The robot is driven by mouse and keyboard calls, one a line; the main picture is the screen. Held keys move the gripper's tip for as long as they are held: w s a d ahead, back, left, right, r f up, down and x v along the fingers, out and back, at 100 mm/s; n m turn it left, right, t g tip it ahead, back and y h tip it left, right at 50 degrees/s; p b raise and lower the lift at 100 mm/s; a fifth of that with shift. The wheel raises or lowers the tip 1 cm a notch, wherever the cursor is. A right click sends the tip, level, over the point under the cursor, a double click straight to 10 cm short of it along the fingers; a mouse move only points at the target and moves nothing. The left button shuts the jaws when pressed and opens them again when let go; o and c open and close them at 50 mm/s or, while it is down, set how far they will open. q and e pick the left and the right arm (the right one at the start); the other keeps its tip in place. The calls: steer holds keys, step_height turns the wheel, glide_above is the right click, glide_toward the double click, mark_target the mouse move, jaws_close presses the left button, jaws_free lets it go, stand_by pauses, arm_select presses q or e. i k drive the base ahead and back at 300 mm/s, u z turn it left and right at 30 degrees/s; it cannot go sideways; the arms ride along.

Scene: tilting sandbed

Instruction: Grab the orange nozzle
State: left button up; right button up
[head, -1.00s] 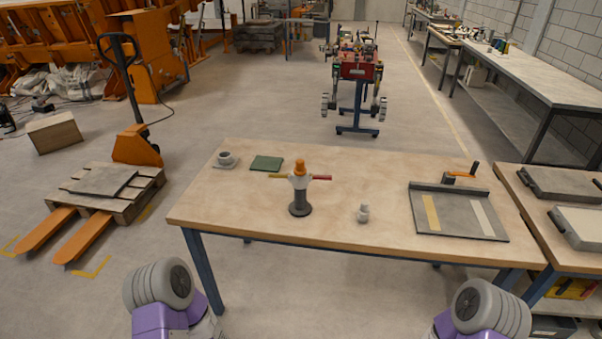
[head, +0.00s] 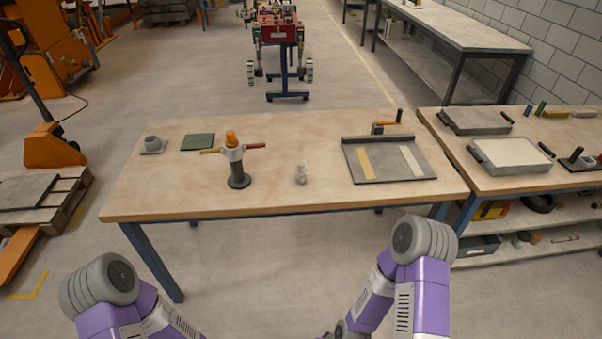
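The orange nozzle (head: 231,137) sits on top of a white body with a yellow arm (head: 211,151) and a red arm (head: 255,146). This body stands upright on a dark round stand (head: 239,180), left of the middle of the wooden table (head: 290,128). A small white fitting (head: 300,174) stands to its right. Both my purple arms show at the bottom of the head view, in front of the table and apart from the nozzle. Neither gripper's fingers can be seen.
A grey cup on a plate (head: 153,145) and a green mat (head: 198,142) lie at the table's back left. A grey tray with strips (head: 388,160) and an orange-handled crank (head: 384,123) are at the right. A second table with trays (head: 510,155) adjoins on the right.

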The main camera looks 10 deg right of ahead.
mark_target(231, 142)
steer(key=z, duration=1.85)
steer(key=i, duration=1.55)
steer(key=u, duration=3.6)
